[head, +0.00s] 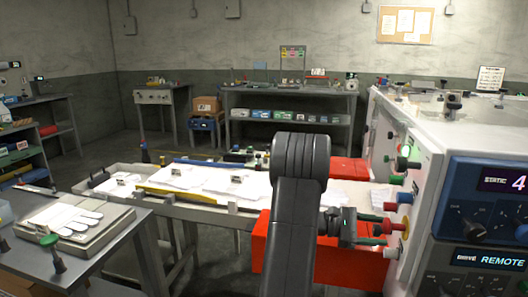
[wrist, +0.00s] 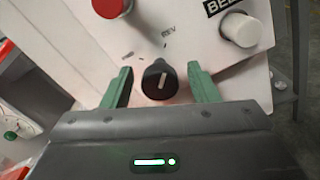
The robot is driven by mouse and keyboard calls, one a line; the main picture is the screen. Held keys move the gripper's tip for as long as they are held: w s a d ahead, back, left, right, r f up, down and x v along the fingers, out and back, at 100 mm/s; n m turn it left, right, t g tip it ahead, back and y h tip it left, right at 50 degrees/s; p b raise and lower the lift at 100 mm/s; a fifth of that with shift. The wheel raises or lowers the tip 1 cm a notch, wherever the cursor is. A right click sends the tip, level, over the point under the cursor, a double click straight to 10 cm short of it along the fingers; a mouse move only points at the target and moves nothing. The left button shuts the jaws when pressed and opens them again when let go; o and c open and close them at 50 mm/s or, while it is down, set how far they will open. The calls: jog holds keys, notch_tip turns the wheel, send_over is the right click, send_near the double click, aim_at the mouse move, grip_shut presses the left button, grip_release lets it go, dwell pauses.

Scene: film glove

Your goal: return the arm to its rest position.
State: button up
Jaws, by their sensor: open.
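My gripper (head: 382,230) is at the left face of the white machine (head: 437,150) in the head view, at the end of my dark arm. In the wrist view its two green fingers (wrist: 160,70) stand apart, one on each side of a black rotary knob (wrist: 158,83) with a white pointer line. A gap shows between the knob and each finger. The letters REV are printed near the knob. I cannot pick out this knob in the head view.
A red button (wrist: 111,7) and a white knob (wrist: 241,30) sit close by on the panel. A red box (head: 300,262) lies below my arm. A long table (head: 215,204) with white sheets stands to the left. A glove (head: 72,219) lies on the near-left bench.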

jog(key=n+p, duration=0.3)
jog(key=shift+r, duration=0.2)
jog(key=shift+f+n+p, duration=0.15)
jog(key=shift+n+p, duration=0.75)
